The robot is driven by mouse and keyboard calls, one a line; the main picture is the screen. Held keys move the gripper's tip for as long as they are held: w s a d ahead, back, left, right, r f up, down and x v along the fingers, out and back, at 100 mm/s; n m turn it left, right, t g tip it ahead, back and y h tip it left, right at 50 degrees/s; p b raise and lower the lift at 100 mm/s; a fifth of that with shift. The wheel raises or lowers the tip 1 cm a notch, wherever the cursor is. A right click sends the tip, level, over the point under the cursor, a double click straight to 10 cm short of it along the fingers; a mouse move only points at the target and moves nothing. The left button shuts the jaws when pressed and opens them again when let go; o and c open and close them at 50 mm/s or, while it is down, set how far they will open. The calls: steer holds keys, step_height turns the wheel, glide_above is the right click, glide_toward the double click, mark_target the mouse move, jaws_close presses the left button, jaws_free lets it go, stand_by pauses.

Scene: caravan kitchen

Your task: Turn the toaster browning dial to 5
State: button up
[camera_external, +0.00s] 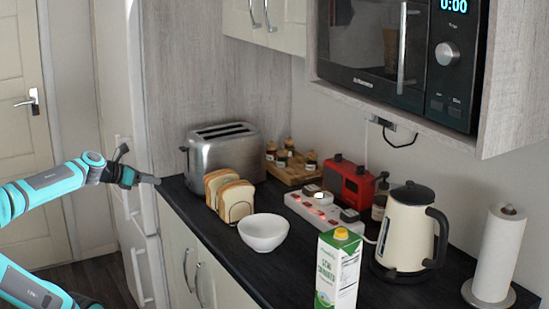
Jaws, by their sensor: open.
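A silver toaster (224,148) stands at the far left of the dark countertop, with two slots on top and a dark lever on its left end. Its browning dial cannot be made out in this view. My gripper (143,171) is at the left, in front of the fridge side and short of the counter's left corner. It is open and empty, apart from the toaster and a little lower left of it. A rack of bread slices (232,197) stands close in front of the toaster and hides part of its lower front.
A white bowl (263,232), a milk carton (338,270), a power strip (311,209), a red radio (349,183), a spice tray (291,172), a kettle (405,230) and a paper roll (497,255) crowd the counter. A microwave (400,55) hangs above.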

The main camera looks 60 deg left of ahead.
mark_target(186, 187)
steer(key=shift+x, duration=6.3)
jaws_close()
